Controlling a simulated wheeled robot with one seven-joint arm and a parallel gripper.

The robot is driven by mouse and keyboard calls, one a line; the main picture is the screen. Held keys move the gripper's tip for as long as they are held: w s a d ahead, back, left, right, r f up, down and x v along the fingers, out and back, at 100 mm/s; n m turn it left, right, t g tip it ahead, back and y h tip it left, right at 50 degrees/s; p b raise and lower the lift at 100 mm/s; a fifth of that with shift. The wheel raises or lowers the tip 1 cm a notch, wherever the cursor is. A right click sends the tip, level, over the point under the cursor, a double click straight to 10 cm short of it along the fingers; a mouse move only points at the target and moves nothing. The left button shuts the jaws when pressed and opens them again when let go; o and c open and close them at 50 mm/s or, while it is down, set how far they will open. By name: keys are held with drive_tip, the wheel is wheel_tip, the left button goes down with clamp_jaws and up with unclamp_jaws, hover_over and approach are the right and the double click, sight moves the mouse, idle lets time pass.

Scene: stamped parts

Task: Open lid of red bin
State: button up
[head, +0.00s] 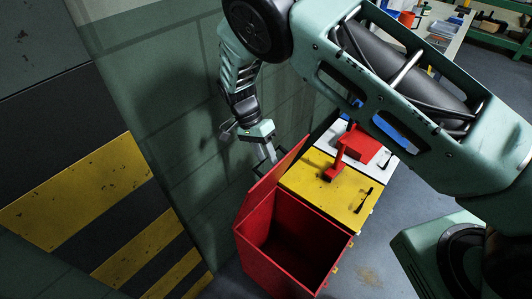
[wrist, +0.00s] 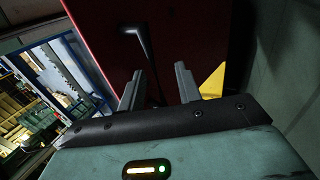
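The red bin (head: 257,246) stands in the lower middle of the head view, its dark inside showing from above. Its red lid (head: 268,182) is swung up on the left side, next to the wall. In the wrist view the lid's red face (wrist: 190,35) fills the middle, with a black handle (wrist: 146,48) on it. My gripper (head: 270,156) is at the lid's upper edge, on the wall side. In the wrist view my gripper's fingers (wrist: 158,88) are apart, with the handle's lower end seen between them. Whether a finger touches the lid is unclear.
A white-lidded bin (head: 388,150) is beyond. The green wall (head: 190,130) is close on the left. Open floor (head: 385,225) lies to the right.

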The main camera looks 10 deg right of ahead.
wheel_tip(320, 180, up, 10)
drive_tip(key=b, duration=0.1)
drive_tip(key=shift+b, duration=0.4)
